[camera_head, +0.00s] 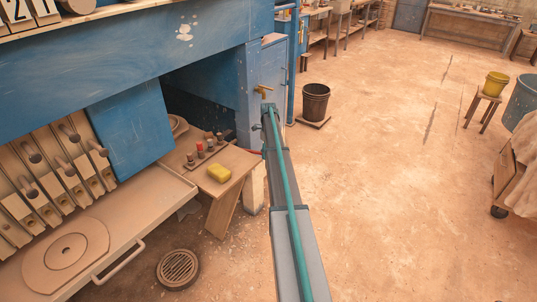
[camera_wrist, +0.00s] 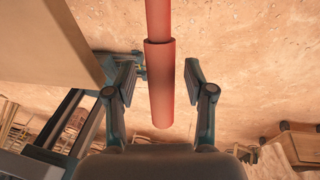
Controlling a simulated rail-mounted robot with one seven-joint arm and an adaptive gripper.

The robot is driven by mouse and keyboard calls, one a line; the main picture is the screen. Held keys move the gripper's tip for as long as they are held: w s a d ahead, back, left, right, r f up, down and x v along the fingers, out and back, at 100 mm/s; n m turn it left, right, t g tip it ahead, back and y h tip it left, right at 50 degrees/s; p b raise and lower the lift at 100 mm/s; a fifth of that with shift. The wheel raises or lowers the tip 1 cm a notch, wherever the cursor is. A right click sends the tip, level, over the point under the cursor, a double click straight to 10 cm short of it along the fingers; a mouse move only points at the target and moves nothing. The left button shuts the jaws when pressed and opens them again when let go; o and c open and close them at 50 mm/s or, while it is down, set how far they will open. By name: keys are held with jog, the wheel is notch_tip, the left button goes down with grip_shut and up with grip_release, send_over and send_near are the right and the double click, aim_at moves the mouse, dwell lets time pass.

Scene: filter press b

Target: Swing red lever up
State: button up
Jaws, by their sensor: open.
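The red lever (camera_wrist: 161,85) shows in the wrist view as a round bar with a thicker sleeve at its end. It runs from the top edge down to the middle, with its free end toward my palm. My gripper (camera_wrist: 160,75) is open, one finger on each side of the sleeve, with a visible gap on both sides. In the head view a small bit of red (camera_head: 254,152) shows just left of my arm; I cannot tell whether it is the lever. My arm hides the gripper there.
A wooden bench (camera_head: 236,160) with a yellow sponge (camera_head: 219,173) and several small bottles stands left of my arm, beside the blue press (camera_head: 130,130). A dark bucket (camera_head: 315,101) stands beyond. The floor to the right is mostly clear. In the wrist view a flat panel (camera_wrist: 60,40) is close on the left.

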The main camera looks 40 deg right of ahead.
jog(key=v, duration=1.2)
